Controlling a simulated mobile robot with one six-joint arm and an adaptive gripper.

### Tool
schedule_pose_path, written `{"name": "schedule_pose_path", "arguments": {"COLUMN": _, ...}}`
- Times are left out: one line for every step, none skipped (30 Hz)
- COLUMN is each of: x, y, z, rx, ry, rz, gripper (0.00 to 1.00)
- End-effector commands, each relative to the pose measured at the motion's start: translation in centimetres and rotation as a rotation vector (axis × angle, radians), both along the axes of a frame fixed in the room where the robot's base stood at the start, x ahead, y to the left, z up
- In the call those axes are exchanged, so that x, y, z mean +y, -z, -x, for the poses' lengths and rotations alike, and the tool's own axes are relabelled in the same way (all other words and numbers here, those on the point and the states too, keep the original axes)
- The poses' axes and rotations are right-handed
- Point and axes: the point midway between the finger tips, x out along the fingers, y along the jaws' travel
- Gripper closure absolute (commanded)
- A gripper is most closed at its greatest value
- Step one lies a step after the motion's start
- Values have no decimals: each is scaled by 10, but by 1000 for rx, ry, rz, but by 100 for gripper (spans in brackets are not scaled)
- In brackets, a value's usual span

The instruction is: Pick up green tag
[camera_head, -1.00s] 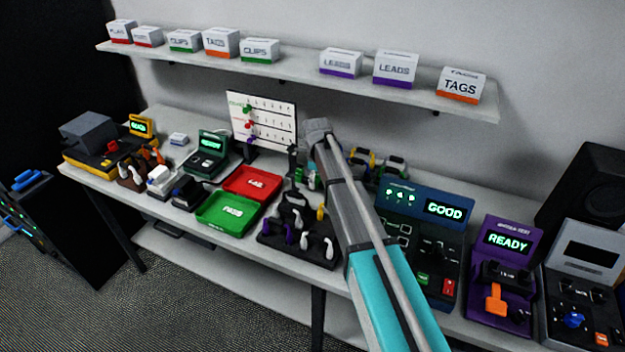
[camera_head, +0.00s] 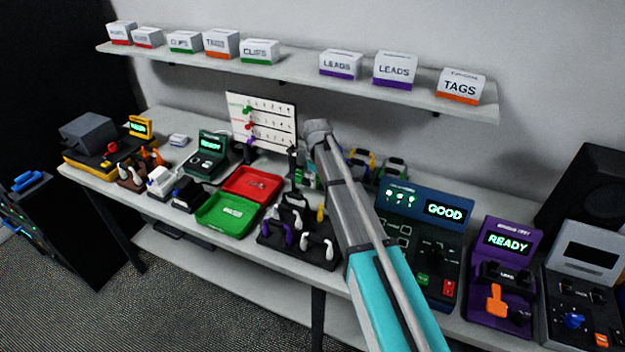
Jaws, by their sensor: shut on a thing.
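My arm comes in from the bottom right and bends at its elbow over the middle of the table. My gripper (camera_head: 298,166) shows only small and dark below the elbow, and the arm hides part of it. It is shut on a small green piece, which looks like the green tag (camera_head: 312,179). The fingertips are too small to make out, and I cannot tell whether the tag is clear of the table.
A green tray (camera_head: 204,216) and a red tray (camera_head: 270,193) lie left of the gripper. A dark rack (camera_head: 268,238) with white and purple pieces stands in front. The blue GOOD tester (camera_head: 408,232) and purple READY tester (camera_head: 482,272) stand right. A whiteboard (camera_head: 283,137) stands behind.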

Motion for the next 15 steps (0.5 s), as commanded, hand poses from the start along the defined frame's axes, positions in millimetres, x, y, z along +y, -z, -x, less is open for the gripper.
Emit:
{"name": "schedule_pose_path", "arguments": {"x": 0, "y": -1, "z": -1, "rx": -2, "ry": 0, "rz": 1, "gripper": 80}}
{"name": "schedule_pose_path", "arguments": {"x": 0, "y": -1, "z": -1, "rx": -2, "ry": 0, "rz": 1, "gripper": 80}}
{"name": "schedule_pose_path", "arguments": {"x": 0, "y": -2, "z": -1, "rx": -3, "ry": 0, "rz": 1, "gripper": 80}}
{"name": "schedule_pose_path", "arguments": {"x": 0, "y": -3, "z": -1, "rx": -3, "ry": 0, "rz": 1, "gripper": 80}}
{"name": "schedule_pose_path", "arguments": {"x": 0, "y": -4, "z": -1, "rx": -3, "ry": 0, "rz": 1, "gripper": 80}}
{"name": "schedule_pose_path", "arguments": {"x": 0, "y": -5, "z": -1, "rx": -3, "ry": 0, "rz": 1, "gripper": 80}}
{"name": "schedule_pose_path", "arguments": {"x": 0, "y": -7, "z": -1, "rx": -3, "ry": 0, "rz": 1, "gripper": 80}}
{"name": "schedule_pose_path", "arguments": {"x": 0, "y": -8, "z": -1, "rx": -3, "ry": 0, "rz": 1, "gripper": 80}}
{"name": "schedule_pose_path", "arguments": {"x": 0, "y": -10, "z": -1, "rx": -3, "ry": 0, "rz": 1, "gripper": 80}}
{"name": "schedule_pose_path", "arguments": {"x": 0, "y": -12, "z": -2, "rx": -3, "ry": 0, "rz": 1, "gripper": 80}}
{"name": "schedule_pose_path", "arguments": {"x": 0, "y": -14, "z": -2, "rx": -3, "ry": 0, "rz": 1, "gripper": 80}}
{"name": "schedule_pose_path", "arguments": {"x": 0, "y": -17, "z": -2, "rx": -3, "ry": 0, "rz": 1, "gripper": 80}}
{"name": "schedule_pose_path", "arguments": {"x": 0, "y": -19, "z": -2, "rx": -4, "ry": 0, "rz": 1, "gripper": 80}}
{"name": "schedule_pose_path", "arguments": {"x": 0, "y": -22, "z": -2, "rx": -4, "ry": 0, "rz": 1, "gripper": 80}}
{"name": "schedule_pose_path", "arguments": {"x": 0, "y": -26, "z": -2, "rx": -4, "ry": 0, "rz": 1, "gripper": 80}}
